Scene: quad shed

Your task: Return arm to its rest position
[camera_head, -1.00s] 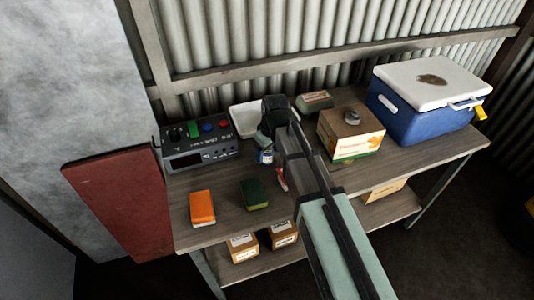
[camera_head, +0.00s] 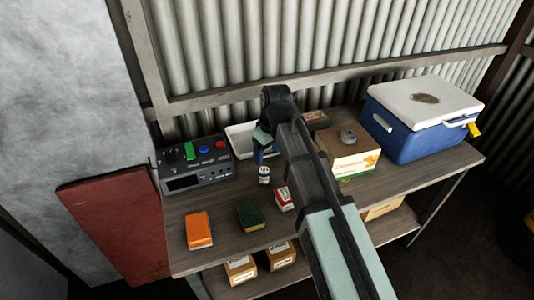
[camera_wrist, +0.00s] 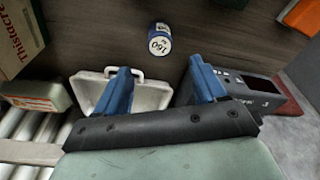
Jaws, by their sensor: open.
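My gripper (camera_wrist: 162,85) shows in the wrist view as two blue fingers spread wide apart with nothing between them. In the head view my arm reaches over the wooden workbench (camera_head: 222,222) from the lower right, and my gripper (camera_head: 262,154) is mostly hidden behind my wrist. It is above the bench near a white tray (camera_head: 240,137). In the wrist view this tray (camera_wrist: 150,95) lies behind the left finger, and a small blue-and-white can (camera_wrist: 160,40) stands beyond the fingertips. The can (camera_head: 264,174) also shows in the head view.
A black control box (camera_head: 195,168) stands left of the tray. An orange sponge (camera_head: 199,231) and a green sponge (camera_head: 250,215) lie in front. A small red-and-white box (camera_head: 284,199) is beside my arm. A cardboard box (camera_head: 352,150) and blue cooler (camera_head: 420,130) stand right.

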